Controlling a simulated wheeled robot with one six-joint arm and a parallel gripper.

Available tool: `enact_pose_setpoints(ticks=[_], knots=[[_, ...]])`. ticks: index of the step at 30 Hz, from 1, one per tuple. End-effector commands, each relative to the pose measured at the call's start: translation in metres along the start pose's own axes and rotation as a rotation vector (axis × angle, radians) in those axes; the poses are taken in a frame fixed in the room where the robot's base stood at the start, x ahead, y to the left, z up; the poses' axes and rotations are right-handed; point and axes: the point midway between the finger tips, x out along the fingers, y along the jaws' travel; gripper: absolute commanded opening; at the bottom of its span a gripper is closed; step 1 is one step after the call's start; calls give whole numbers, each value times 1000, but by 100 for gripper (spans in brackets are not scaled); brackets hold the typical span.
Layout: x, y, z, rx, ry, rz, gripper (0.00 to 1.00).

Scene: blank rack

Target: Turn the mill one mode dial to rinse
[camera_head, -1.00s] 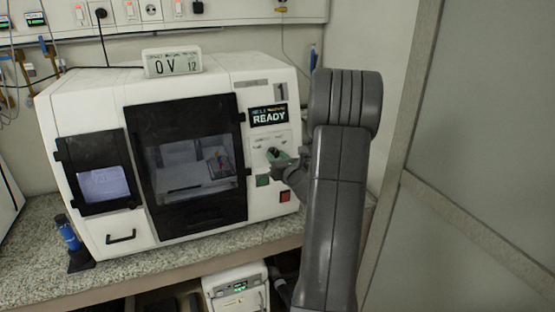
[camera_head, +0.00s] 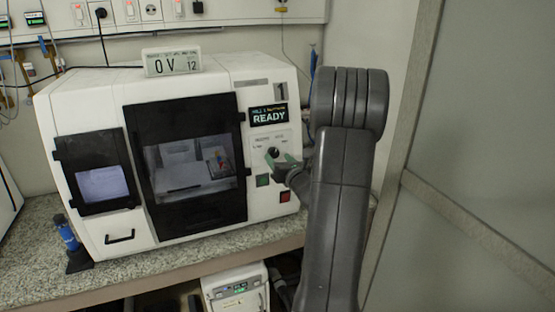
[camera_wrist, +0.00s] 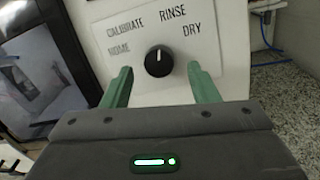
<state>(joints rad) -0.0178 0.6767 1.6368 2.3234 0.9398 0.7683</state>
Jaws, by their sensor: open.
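The mode dial (camera_wrist: 158,62) is a round black knob with a white pointer line, on the white panel of the mill marked 1 (camera_head: 84,104). In the wrist view its pointer is up, closest to the RINSE label (camera_wrist: 172,12). CALIBRATE and HOME are to the left, DRY (camera_wrist: 192,30) to the right. My gripper (camera_wrist: 159,68) is open, with one green finger on each side of the dial and a visible gap on both sides. In the head view my gripper (camera_head: 283,163) is at the dial, partly covering the panel. The screen (camera_head: 269,115) reads READY.
A green button (camera_head: 263,181) and a red button (camera_head: 285,197) are just below the dial. A black-framed door (camera_head: 185,212) is to the left. A display box (camera_head: 171,62) stands on top of the mill. A grey partition is at the right.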

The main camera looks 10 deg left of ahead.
Motion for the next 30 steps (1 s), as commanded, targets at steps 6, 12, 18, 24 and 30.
enact_pose_setpoints(ticks=[6, 12, 18, 24, 30], knots=[[-51, -2, -2, 0, -4, -4, 54], [-92, -1, -1, -1, -3, -3, 54], [-116, 0, -1, 1, -2, -1, 54], [-120, 0, 0, 1, -2, 1, 54], [-120, 0, 0, 1, -2, 1, 54]])
